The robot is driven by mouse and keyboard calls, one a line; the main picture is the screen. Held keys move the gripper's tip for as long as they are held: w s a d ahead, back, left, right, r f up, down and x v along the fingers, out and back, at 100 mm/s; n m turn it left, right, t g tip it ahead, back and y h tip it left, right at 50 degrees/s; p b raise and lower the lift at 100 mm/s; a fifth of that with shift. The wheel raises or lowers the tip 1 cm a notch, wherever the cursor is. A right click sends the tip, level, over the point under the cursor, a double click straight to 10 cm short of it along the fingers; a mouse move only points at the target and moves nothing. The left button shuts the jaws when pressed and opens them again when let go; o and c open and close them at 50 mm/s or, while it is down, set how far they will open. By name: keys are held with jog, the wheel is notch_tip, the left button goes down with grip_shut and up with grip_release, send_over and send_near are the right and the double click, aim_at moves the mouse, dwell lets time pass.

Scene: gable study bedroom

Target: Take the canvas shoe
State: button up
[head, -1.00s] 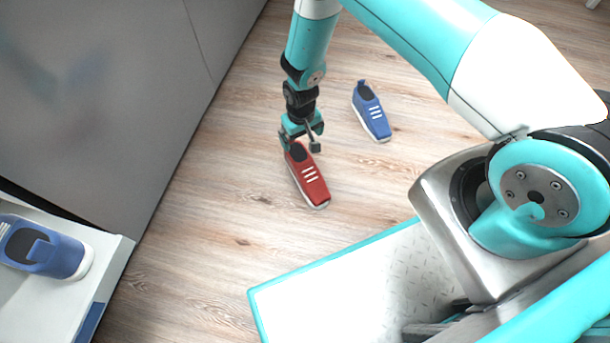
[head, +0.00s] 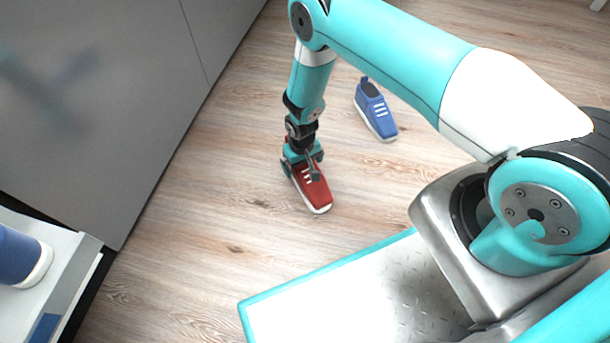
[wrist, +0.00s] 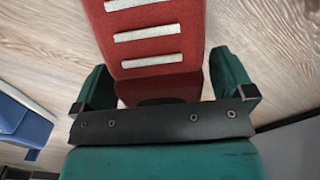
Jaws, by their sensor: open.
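A red canvas shoe (head: 314,191) with white lace bars and a white sole lies on the wood floor. My gripper (head: 302,171) is lowered over its heel end, with its fingers on either side. In the wrist view the red shoe (wrist: 155,45) runs up between the two green fingers of my gripper (wrist: 167,92), which are open and spread. The heel is partly hidden by the gripper. A blue canvas shoe (head: 375,110) of the same kind stands on the floor behind and to the right. It shows partly at the left of the wrist view (wrist: 22,122).
Another blue shoe (head: 18,256) sits on a white surface (head: 62,262) at the lower left, cut off by the picture edge. A grey cabinet front (head: 100,100) rises on the left. Bare floor (head: 210,225) surrounds the red shoe.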

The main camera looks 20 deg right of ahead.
jog(key=shift+f, duration=0.55)
jog(key=shift+r, duration=0.1)
jog(key=c, duration=1)
